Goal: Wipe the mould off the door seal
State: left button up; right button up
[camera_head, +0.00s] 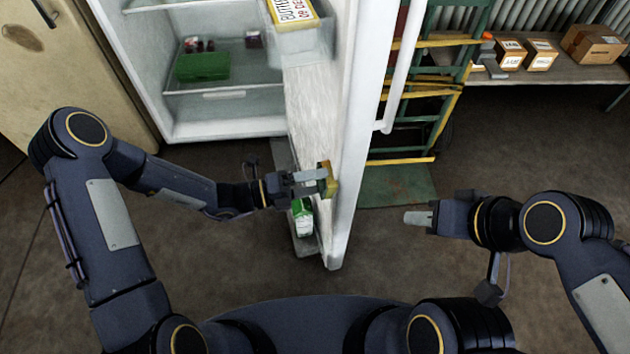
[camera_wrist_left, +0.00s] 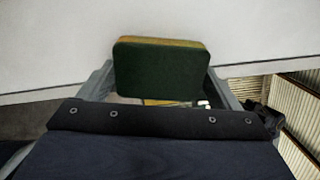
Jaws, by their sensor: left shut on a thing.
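The fridge door (camera_head: 370,120) stands open, seen nearly edge-on in the head view, and a pale door surface (camera_wrist_left: 50,50) fills the top of the left wrist view. My left gripper (camera_head: 318,180) is shut on a yellow and green sponge (camera_head: 328,180), which also shows in the left wrist view (camera_wrist_left: 160,72). The sponge is at the door's inner edge; I cannot tell whether it touches. I cannot make out the seal or any mould clearly. My right gripper (camera_head: 418,218) is to the right of the door, away from it, its fingers seen from the side.
The fridge (camera_head: 215,125) holds a green box (camera_head: 203,66) on a shelf. Door bins hold a labelled tub (camera_head: 293,10) and a green-white carton (camera_head: 303,217). A green and yellow hand truck (camera_head: 440,70) stands behind the door. A bench (camera_head: 580,74) bears several cardboard boxes (camera_head: 541,54).

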pick_arm(q)
jog(key=shift+s+a+p, duration=0.15)
jog(key=shift+a+p, duration=0.1)
jog(key=shift+a, duration=0.7)
jog(key=shift+s+a+p, duration=0.2)
jog(key=shift+a+p, duration=0.05)
jog(key=shift+a, duration=0.7)
jog(key=shift+s+a+p, duration=0.15)
jog(key=shift+a+p, duration=0.1)
jog(key=shift+a, duration=0.7)
jog(key=shift+a, duration=0.1)
jog(key=a, duration=0.2)
jog(key=shift+s+a+p, duration=0.2)
jog(key=shift+a+p, duration=0.15)
